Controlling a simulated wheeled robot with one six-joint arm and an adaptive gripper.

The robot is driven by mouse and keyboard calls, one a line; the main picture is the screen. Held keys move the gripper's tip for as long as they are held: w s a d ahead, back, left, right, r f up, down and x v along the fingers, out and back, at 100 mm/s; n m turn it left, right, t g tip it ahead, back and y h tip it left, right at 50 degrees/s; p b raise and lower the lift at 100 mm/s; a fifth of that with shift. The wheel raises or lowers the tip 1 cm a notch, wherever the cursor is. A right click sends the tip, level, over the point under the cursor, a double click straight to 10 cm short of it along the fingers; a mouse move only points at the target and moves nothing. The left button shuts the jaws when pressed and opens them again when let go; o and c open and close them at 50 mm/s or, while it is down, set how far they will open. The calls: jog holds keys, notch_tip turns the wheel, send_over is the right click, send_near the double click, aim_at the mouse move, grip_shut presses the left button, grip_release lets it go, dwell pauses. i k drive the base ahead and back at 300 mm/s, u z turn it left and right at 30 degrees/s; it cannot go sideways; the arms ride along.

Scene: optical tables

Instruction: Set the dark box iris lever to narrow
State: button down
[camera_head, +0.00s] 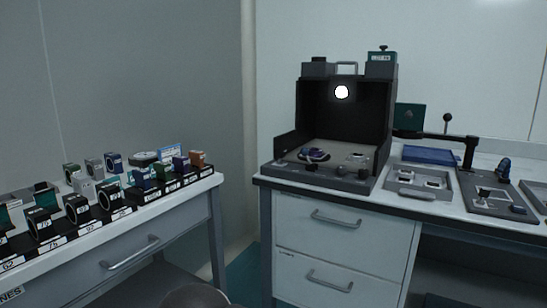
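The dark box (312,112) stands on the right-hand table, with its open front facing me. A bright white round spot (341,91) shows on its dark back wall. Its grey base (322,179) holds a small blue-and-dark part (313,155) at the left and small pale and dark parts (357,157) at the right. I cannot tell which small part, if any, is the iris lever, or how it is set.
Several labelled optic mounts (77,208) stand in rows on the left bench. Right of the box are a grey tray (410,192), a blue flat case (430,155), a black arm with a ball knob (447,118) and another plate (480,208). Floor shows between the benches.

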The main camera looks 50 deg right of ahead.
aim_at(304, 152)
jog(key=k, duration=0.65)
jog(key=z, duration=0.8)
jog(key=i, duration=0.5)
jog(key=z, duration=0.05)
